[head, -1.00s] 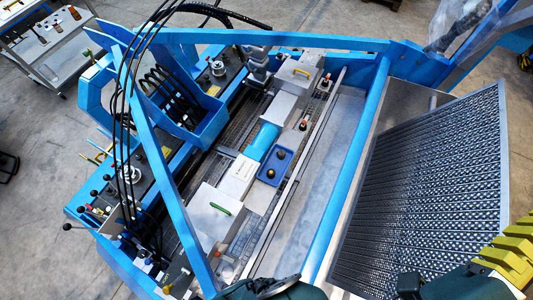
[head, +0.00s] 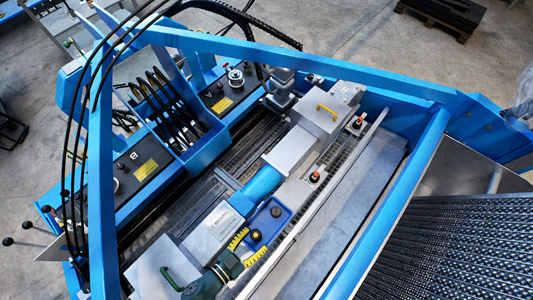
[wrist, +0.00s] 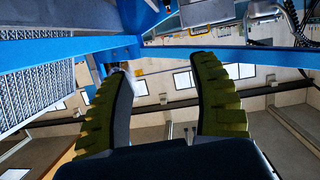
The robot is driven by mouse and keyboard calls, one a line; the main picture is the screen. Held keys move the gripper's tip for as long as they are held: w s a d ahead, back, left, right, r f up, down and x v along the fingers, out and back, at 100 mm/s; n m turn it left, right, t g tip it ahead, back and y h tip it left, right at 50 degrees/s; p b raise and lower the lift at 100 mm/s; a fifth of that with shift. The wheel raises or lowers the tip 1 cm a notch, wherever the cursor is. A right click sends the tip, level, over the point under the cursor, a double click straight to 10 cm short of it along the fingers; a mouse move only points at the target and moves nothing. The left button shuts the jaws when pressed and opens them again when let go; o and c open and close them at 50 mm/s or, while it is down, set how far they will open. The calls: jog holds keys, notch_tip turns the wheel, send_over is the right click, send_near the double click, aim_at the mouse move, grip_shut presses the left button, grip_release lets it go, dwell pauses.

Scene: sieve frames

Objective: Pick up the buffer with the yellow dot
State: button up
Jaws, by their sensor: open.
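A blue tray (head: 286,222) sits among the machine's grey blocks, right of the blue cylinder. It holds two dark round pieces that may be buffers, one toward the back (head: 275,212) and one toward the front (head: 256,235).
A blue frame beam (head: 395,215) runs along the right. Another beam (head: 320,62) crosses the back. Orange-topped pieces (head: 314,177) stand near the rail. A block with a green handle (head: 170,270) lies left of my gripper. A black mesh screen (head: 450,250) fills the lower right.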

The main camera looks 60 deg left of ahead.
jog(key=s+d+f+n+g+y+b, duration=0.1)
jog(key=s+d+f+n+g+y, duration=0.2)
jog(key=s+f, duration=0.8)
jog(key=b, duration=0.7)
send_near(253, 239)
jog(key=shift+w+a+f+m+h, duration=0.15)
jog(key=shift+w+a+f, duration=0.15)
jog(key=shift+f, duration=0.25)
jog(key=shift+w+a+f+m+h, duration=0.15)
jog(key=shift+w+a+f, duration=0.2)
jog(key=shift+f, duration=0.25)
jog(key=b+x, duration=0.4)
jog(key=b, duration=0.9)
jog(key=shift+w+f+b, duration=0.1)
jog(key=shift+f+b, duration=0.05)
jog(key=shift+b, duration=0.2)
jog(key=shift+w+a+r+b, duration=0.15)
jog(key=shift+w+r+b, duration=0.15)
jog(key=shift+b, duration=0.55)
jog(key=shift+w+a+f+b, duration=0.1)
jog(key=shift+w+f+b, duration=0.2)
jog(key=shift+b, duration=0.25)
jog(key=w, duration=0.1)
jog(key=w+a+b, duration=0.1)
jog(key=w+a+f, duration=0.1)
jog(key=w, duration=0.1)
jog(key=shift+s+d, duration=0.15)
jog(key=c, duration=1)
